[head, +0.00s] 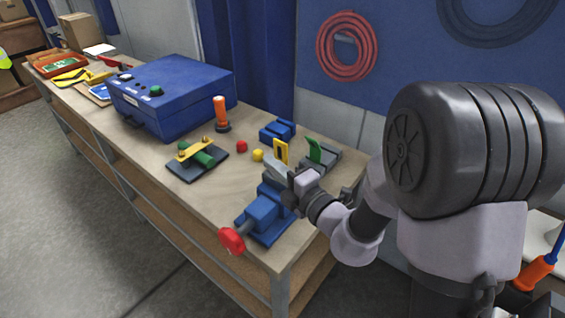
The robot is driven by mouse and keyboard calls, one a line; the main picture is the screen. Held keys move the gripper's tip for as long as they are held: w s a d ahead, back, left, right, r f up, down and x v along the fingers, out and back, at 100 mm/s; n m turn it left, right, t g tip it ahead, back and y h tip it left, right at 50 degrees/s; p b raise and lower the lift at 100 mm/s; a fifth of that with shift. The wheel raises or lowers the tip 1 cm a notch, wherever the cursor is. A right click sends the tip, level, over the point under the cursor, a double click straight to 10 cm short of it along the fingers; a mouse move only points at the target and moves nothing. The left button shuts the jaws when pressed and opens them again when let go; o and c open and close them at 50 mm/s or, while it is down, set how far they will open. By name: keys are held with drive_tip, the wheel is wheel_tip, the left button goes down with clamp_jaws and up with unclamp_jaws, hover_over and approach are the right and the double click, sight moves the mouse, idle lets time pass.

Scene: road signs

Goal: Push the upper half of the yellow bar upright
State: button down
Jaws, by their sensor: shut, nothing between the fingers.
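A yellow bar (281,151) with a dark slot in its face stands roughly upright near the front end of the workbench. Its lower end is hidden behind grey metal parts and my gripper. My gripper (287,176) is shut and empty, just in front of the bar and over the blue vise (264,208) with the red handle (232,241). I cannot tell whether my gripper touches the bar or the vise.
A green piece (315,150) stands in a grey holder right of the bar.

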sight(282, 154)
drive_tip(key=w, duration=0.1)
drive_tip(key=w+d, duration=0.2)
drive_tip(key=shift+w+b, duration=0.35)
drive_tip(key=shift+b, duration=0.05)
drive_tip(key=shift+r, duration=0.1)
